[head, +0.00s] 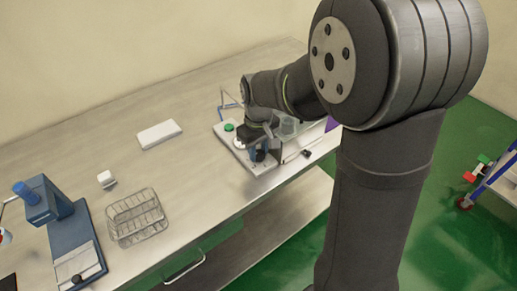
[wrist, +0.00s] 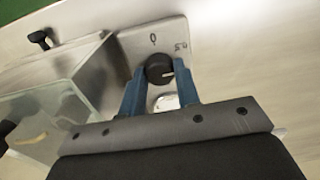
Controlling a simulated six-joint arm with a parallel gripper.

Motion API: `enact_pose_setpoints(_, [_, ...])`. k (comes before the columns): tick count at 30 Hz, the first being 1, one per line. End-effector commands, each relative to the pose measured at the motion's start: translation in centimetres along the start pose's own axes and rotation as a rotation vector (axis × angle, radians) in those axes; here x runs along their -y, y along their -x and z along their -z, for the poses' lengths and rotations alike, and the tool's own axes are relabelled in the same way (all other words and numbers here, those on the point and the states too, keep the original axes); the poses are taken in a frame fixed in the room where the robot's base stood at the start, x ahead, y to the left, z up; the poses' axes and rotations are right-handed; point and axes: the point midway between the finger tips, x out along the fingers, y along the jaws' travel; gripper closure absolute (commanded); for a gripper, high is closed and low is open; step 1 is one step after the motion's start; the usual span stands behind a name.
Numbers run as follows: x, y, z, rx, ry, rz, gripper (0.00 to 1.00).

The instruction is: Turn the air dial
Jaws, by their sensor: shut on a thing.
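The air dial (wrist: 159,69) is a round black knob with a white mark on its face. It sits on a pale metal panel with "0" and "0.5" printed beside it. My gripper (wrist: 160,80) has its two blue fingers shut on the dial, one on each side, in the wrist view. In the head view my gripper (head: 260,152) is down at the device base plate (head: 228,141), and the dial cannot be made out clearly there. The dial's white mark points right, below the "0.5".
A clear box (wrist: 60,95) stands left of the dial, with a black knob (wrist: 39,38) behind it. A green button (head: 229,127) is on the base plate. A white block (head: 159,134), wire basket (head: 137,217) and blue press (head: 66,225) stand on the table to the left.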

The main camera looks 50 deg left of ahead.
Motion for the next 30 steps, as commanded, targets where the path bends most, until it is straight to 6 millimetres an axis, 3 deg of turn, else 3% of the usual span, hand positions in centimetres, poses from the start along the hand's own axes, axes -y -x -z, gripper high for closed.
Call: enact_pose_setpoints(30, [-0.04, 0.12, 0.07, -0.003, -0.963, 0.000, 0.93])
